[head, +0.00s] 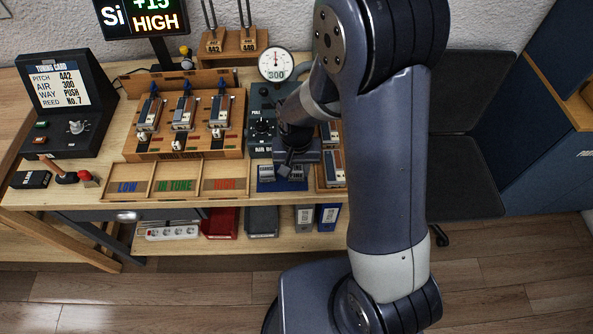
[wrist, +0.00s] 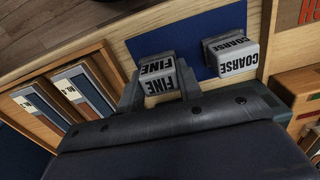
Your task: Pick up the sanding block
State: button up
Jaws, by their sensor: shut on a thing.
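Two sanding blocks are at the blue mat (head: 267,187) near the table's front edge. The grey block marked FINE (wrist: 160,78) sits between the two fingers of my gripper (wrist: 158,88), which is shut on it. The block marked COARSE (wrist: 234,58) rests on the blue mat (wrist: 190,32), beside the FINE block and apart from it. In the head view my gripper (head: 290,168) is low over the mat, and my wrist hides part of the blocks. I cannot tell whether the FINE block touches the mat.
A wooden tray with reed-like parts (wrist: 72,92) lies close beside the FINE block. Wooden bins marked LOW, IN TUNE and another label (head: 177,194) line the front edge. A wooden rack (head: 180,150), a round gauge (head: 276,64) and a tuning card stand (head: 62,100) stand behind.

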aim_at(297, 167)
notch_tip(297, 167, up, 10)
jog(key=shift+r+b, duration=0.1)
jog(key=shift+b, duration=0.3)
jog(key=o, duration=0.5)
jog(key=shift+c, duration=0.2)
jog(key=c, duration=0.3)
jog(key=shift+c, duration=0.2)
